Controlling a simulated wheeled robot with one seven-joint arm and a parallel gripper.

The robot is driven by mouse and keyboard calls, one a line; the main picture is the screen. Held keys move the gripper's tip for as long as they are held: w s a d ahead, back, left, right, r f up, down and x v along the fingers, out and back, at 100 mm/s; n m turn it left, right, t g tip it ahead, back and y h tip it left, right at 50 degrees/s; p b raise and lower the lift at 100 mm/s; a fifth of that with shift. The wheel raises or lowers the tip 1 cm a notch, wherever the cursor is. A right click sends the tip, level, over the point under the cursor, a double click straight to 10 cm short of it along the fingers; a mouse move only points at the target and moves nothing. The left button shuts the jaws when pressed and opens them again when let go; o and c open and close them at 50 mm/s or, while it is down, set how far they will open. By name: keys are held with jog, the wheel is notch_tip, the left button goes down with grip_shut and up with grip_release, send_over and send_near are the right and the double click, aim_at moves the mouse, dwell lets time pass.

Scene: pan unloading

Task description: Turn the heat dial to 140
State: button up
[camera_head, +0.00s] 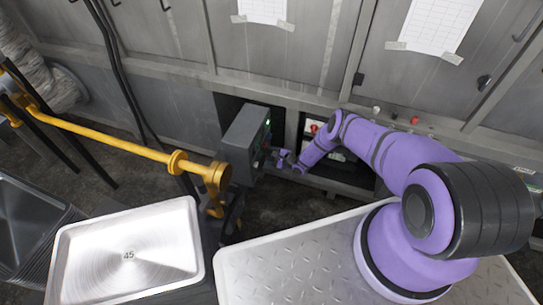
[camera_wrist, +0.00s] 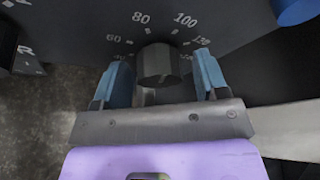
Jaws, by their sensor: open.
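The heat dial (camera_wrist: 157,62) is a dark grey round knob on a black panel in the wrist view. White numbers 60, 80, 100 and 120 arc around its far side; other markings near it are partly hidden. My gripper (camera_wrist: 160,72) is open, with one blue finger on each side of the knob. I cannot tell whether either finger touches it. The dial's pointer setting is not readable. In the head view, my gripper (camera_head: 284,158) is small and beside the right face of the grey control box (camera_head: 243,137), and the dial itself is not clear there.
A blue knob (camera_wrist: 296,10) sits at the panel's top right in the wrist view. A yellow pipe (camera_head: 115,143) runs to the control box's left. A metal pan marked 45 (camera_head: 125,275) stands at the lower left. Grey cabinets (camera_head: 290,75) line the back.

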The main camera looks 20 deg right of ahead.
jog(key=c, duration=0.9)
jog(key=shift+m+g+y, duration=0.6)
jog(key=shift+m+g, duration=0.7)
jog(key=shift+m, duration=0.8)
jog(key=o, duration=0.9)
jog(key=shift+s+d, duration=0.1)
jog(key=shift+d, duration=0.05)
